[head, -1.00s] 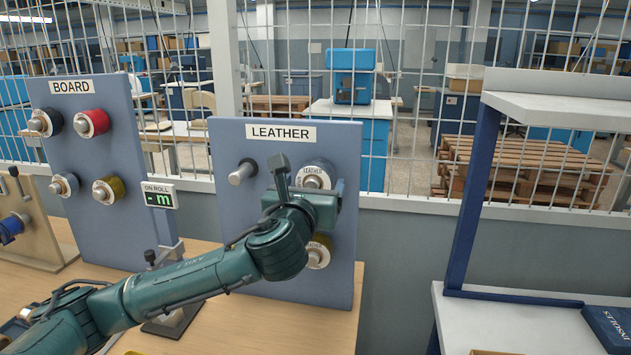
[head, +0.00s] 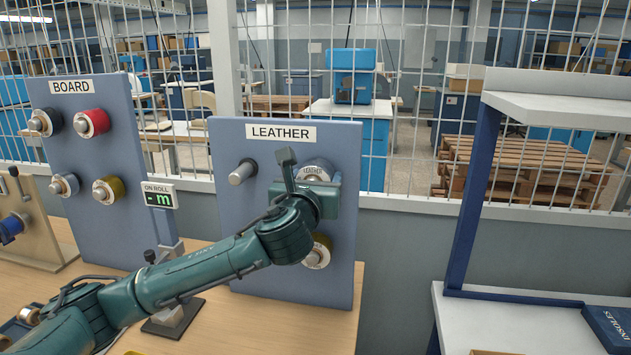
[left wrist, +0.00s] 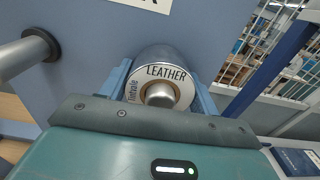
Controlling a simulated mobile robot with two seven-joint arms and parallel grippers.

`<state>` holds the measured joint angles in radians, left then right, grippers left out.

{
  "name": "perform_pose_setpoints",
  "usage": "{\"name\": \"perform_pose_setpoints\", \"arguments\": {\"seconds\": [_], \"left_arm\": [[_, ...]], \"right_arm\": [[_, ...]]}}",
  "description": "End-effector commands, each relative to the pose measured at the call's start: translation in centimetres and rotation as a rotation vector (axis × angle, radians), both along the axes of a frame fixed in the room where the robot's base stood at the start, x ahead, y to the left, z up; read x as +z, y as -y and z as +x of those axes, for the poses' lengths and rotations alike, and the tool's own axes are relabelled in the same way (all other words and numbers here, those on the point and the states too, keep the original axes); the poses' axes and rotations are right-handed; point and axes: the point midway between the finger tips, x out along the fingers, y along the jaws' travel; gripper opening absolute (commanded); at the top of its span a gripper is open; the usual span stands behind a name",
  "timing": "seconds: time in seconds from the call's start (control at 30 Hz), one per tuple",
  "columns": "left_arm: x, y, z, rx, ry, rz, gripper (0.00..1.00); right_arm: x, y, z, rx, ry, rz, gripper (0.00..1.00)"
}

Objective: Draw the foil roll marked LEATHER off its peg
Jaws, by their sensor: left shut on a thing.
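My right gripper is not in view.
A bare peg (head: 243,172) is left of the roll, and a gold roll (head: 319,251) hangs below. The BOARD panel (head: 90,150) with several rolls stands left, beside a small display (head: 160,196). A white shelf unit (head: 545,110) stands right.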

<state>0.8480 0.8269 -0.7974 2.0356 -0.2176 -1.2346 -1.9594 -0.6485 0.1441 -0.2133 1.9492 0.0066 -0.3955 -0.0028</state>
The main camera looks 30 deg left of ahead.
Motion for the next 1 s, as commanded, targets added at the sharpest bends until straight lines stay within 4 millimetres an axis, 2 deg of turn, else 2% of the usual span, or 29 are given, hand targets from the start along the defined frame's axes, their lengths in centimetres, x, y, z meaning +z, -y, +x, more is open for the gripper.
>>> {"name": "perform_pose_setpoints", "arguments": {"seconds": [0.03,0.23,0.47,1.0], "left_arm": [[0.0,0.0,0.0,0.000,0.000,0.000,0.49],[0.1,0.0,0.0,0.000,0.001,0.000,0.34],[0.2,0.0,-0.2,-0.001,0.002,0.001,0.34],[0.2,0.9,-3.3,0.000,0.001,0.000,0.34]], "right_arm": [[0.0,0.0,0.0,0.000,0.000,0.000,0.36],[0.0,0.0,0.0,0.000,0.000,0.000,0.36],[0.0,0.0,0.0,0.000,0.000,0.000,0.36],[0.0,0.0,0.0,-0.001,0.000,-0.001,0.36]]}}
